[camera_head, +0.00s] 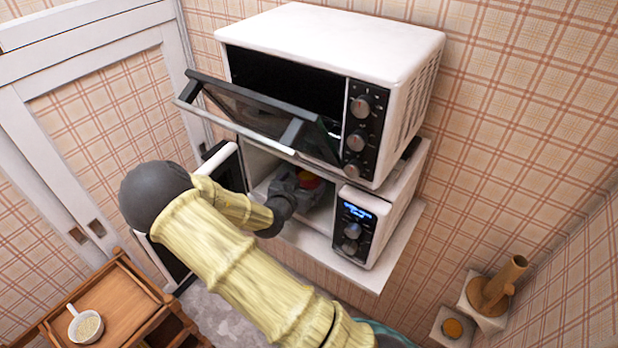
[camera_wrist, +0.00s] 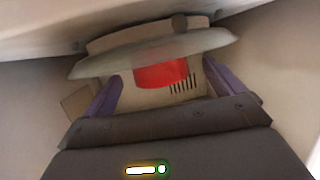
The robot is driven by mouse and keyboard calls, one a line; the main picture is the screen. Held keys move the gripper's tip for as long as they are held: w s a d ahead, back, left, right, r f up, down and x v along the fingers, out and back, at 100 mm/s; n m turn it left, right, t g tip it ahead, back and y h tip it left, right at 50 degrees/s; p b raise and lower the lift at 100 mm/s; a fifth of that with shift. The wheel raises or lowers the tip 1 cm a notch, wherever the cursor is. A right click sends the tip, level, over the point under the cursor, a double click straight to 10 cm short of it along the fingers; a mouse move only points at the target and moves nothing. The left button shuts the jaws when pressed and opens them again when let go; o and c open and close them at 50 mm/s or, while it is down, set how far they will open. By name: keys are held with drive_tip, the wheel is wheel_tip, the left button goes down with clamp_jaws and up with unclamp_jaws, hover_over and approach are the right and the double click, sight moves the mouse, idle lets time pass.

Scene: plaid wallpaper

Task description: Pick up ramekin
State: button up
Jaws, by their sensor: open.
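A small red vessel, which looks like the ramekin (camera_head: 309,180), sits inside the lower microwave (camera_head: 372,219). In the head view my gripper (camera_head: 293,188) reaches into that microwave and partly hides it. In the wrist view the red ramekin (camera_wrist: 160,73) shows between the two purple fingers of my gripper (camera_wrist: 162,82), at or just past their tips. The fingers are spread apart, with space visible on both sides of the red wall. A pale, round, plate-like disc (camera_wrist: 105,66) meets the ramekin's upper edge in this view. Contact with the fingers is not visible.
The microwave's walls and ceiling or floor close in around my gripper. A second microwave (camera_head: 340,35) stands above, its glass door (camera_head: 262,112) hanging open. Small wall shelves with a brown vase (camera_head: 497,284) are at lower right.

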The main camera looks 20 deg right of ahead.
sight(308, 177)
drive_tip(key=shift+f+p+x, duration=0.15)
drive_tip(key=shift+p+x, duration=0.55)
drive_tip(key=shift+x, duration=0.6)
drive_tip(key=shift+f+p+x, duration=0.15)
drive_tip(key=shift+p+x, duration=0.55)
drive_tip(key=shift+x, duration=0.65)
drive_tip(key=shift+s, duration=0.15)
drive_tip(key=shift+a, duration=0.1)
drive_tip(key=c, duration=1.1)
drive_tip(key=shift+s+a+r+b, duration=0.1)
drive_tip(key=shift+r+b, duration=0.1)
drive_tip(key=shift+b, duration=0.4)
drive_tip(key=shift+c, duration=0.2)
drive_tip(key=shift+r, duration=0.15)
wheel_tip(308, 177, up, 2)
drive_tip(key=shift+r+b, duration=0.1)
drive_tip(key=shift+b, duration=0.5)
wheel_tip(308, 177, up, 4)
drive_tip(key=shift+r+b, duration=0.15)
drive_tip(key=shift+b, duration=0.65)
drive_tip(key=s+a+b, duration=0.3)
drive_tip(key=s+a, duration=0.9)
drive_tip(key=s, duration=0.3)
drive_tip(key=shift+a, duration=0.2)
